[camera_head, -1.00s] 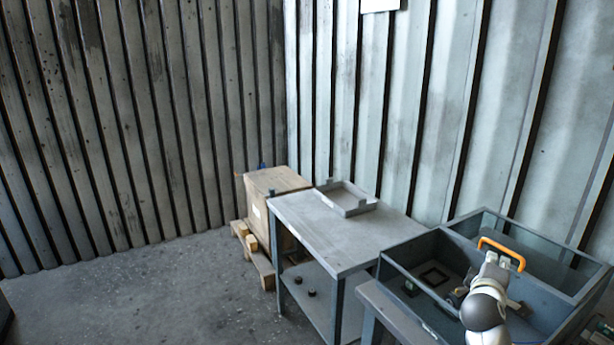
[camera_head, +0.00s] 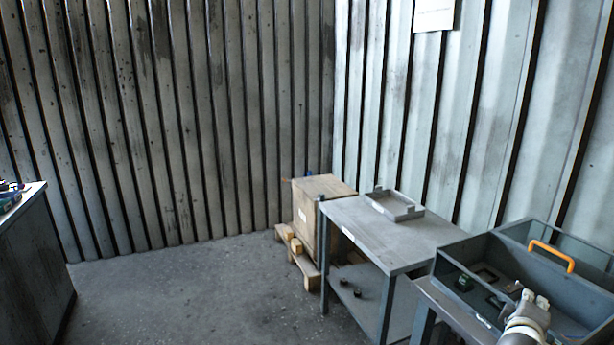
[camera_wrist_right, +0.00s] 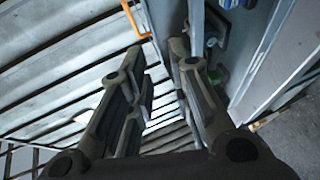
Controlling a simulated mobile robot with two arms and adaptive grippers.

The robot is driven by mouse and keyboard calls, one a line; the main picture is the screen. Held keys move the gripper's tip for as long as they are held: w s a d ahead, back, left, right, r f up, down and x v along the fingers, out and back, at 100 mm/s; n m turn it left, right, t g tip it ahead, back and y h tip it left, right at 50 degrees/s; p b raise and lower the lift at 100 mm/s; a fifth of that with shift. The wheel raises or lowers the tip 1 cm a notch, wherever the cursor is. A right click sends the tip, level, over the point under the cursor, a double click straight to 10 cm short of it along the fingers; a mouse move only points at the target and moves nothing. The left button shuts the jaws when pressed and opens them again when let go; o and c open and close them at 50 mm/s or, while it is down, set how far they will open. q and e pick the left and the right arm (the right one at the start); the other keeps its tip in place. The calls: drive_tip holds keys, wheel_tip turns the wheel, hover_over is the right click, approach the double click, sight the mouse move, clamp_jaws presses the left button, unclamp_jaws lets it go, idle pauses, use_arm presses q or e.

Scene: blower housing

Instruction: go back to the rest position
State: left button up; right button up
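My right gripper (camera_head: 536,298) is at the lower right in the head view, above the near part of the grey divided bin (camera_head: 590,240). In the right wrist view its two dark fingers (camera_wrist_right: 160,78) stand apart with nothing between them, so it is open and empty. The bin's orange handle (camera_head: 551,256) is beyond the gripper and apart from it. The handle also shows at the top of the wrist view (camera_wrist_right: 134,20). My left gripper is not in view.
A grey table (camera_head: 425,238) with a shallow tray (camera_head: 396,206) stands left of the bin. A wooden crate (camera_head: 325,188) on a pallet (camera_head: 297,258) is behind it. A dark cabinet (camera_head: 35,250) stands at the left edge. The floor (camera_head: 190,295) between is clear.

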drive_tip(key=s+a+f+m+g+y, duration=0.3)
drive_tip(key=s+a+f+y, duration=0.2)
drive_tip(key=s+a+f, duration=0.9)
drive_tip(key=s+a+f+m+g+y, duration=0.1)
drive_tip(key=s+a+f+g+y, duration=0.15)
drive_tip(key=s+a, duration=0.6)
drive_tip(key=s+a+f+m+g+y, duration=0.25)
drive_tip(key=s+a, duration=0.25)
drive_tip(key=s, duration=0.6)
wheel_tip(320, 180, down, 27)
drive_tip(key=s+g, duration=0.1)
drive_tip(key=s, duration=0.1)
drive_tip(key=s+d+f+n+g, duration=0.1)
drive_tip(key=s+d+f, duration=0.1)
drive_tip(key=s+f, duration=1.3)
drive_tip(key=shift+s+d+f, duration=0.25)
drive_tip(key=shift+s+f, duration=0.1)
drive_tip(key=shift+s, duration=0.45)
